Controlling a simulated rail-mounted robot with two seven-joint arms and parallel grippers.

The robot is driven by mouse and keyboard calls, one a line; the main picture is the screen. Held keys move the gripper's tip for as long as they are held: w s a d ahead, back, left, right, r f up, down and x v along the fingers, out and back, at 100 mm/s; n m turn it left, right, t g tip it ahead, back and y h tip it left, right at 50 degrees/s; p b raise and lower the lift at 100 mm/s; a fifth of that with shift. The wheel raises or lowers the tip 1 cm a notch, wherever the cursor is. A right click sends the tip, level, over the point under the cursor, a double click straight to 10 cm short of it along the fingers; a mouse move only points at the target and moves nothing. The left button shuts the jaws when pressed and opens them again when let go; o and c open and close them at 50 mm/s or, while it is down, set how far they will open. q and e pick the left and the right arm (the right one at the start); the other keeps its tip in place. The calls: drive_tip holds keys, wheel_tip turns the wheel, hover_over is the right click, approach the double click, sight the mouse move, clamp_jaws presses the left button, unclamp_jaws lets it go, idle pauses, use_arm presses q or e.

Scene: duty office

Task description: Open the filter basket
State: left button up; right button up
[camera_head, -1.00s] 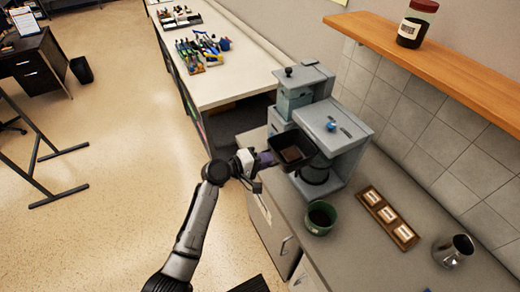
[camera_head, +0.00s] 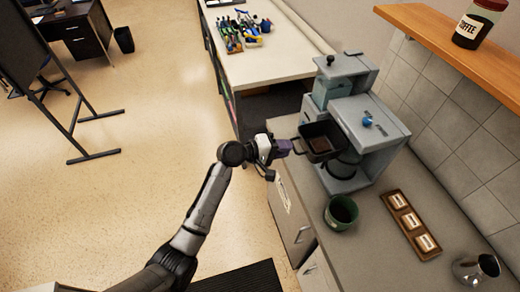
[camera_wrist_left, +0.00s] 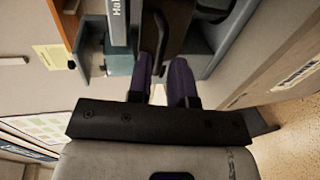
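The filter basket (camera_head: 321,143) is a dark, square, open-topped tray with brown contents, standing out from the left front of the grey-blue coffee machine (camera_head: 368,135). My left gripper (camera_head: 287,147) is at the basket's left side, close to its handle. In the left wrist view, the purple fingers (camera_wrist_left: 166,75) stand apart with a gap between them. Contact with the basket is hard to tell. My right gripper is not in view.
A green cup (camera_head: 341,213) stands on the counter in front of the machine. A wooden tray (camera_head: 411,225) with three labelled pieces and a metal jug (camera_head: 476,269) are to the right. A shelf (camera_head: 440,45) with a coffee jar (camera_head: 479,25) hangs above.

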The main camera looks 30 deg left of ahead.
use_arm(q)
drive_tip(key=v, duration=1)
drive_tip(key=shift+a+b, duration=0.15)
drive_tip(key=shift+b, duration=0.2)
drive_tip(key=shift+s, duration=0.1)
